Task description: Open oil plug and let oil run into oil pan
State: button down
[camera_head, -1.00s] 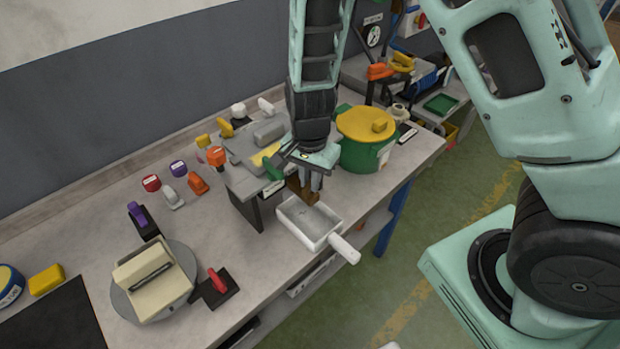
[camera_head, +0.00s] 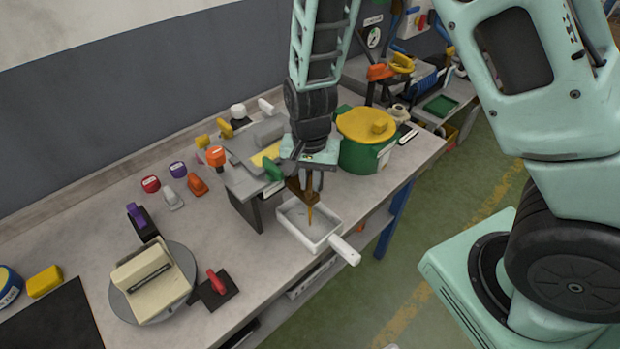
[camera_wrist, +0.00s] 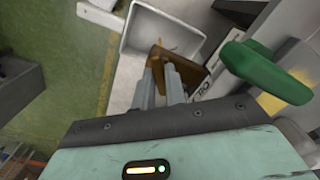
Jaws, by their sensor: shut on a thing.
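A white oil pan (camera_head: 302,233) with a handle sits at the bench's front edge below my gripper; it also shows in the wrist view (camera_wrist: 139,32). A brown plug or lever (camera_head: 298,194) is at the lower front of the grey housing, above the pan. My gripper (camera_wrist: 168,86) is shut on this brown part (camera_wrist: 193,72), its fingers pointing down in the head view (camera_head: 316,183). A thin amber oil stream (camera_head: 310,214) falls from beside the brown part into the pan. The exact grip contact is partly hidden.
A green handle (camera_wrist: 262,74) is close to my gripper. A green pot with a yellow lid (camera_head: 366,128) stands right of my wrist. The grey housing (camera_head: 240,182) is at left. Several small coloured parts and a cream block (camera_head: 150,280) stand further left.

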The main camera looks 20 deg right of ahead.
aim_at(310, 182)
jog(key=c, duration=1.4)
grip_release()
jog(key=shift+c, duration=0.2)
notch_tip(310, 182, up, 18)
jog(key=b, duration=0.2)
jog(key=shift+f, duration=0.25)
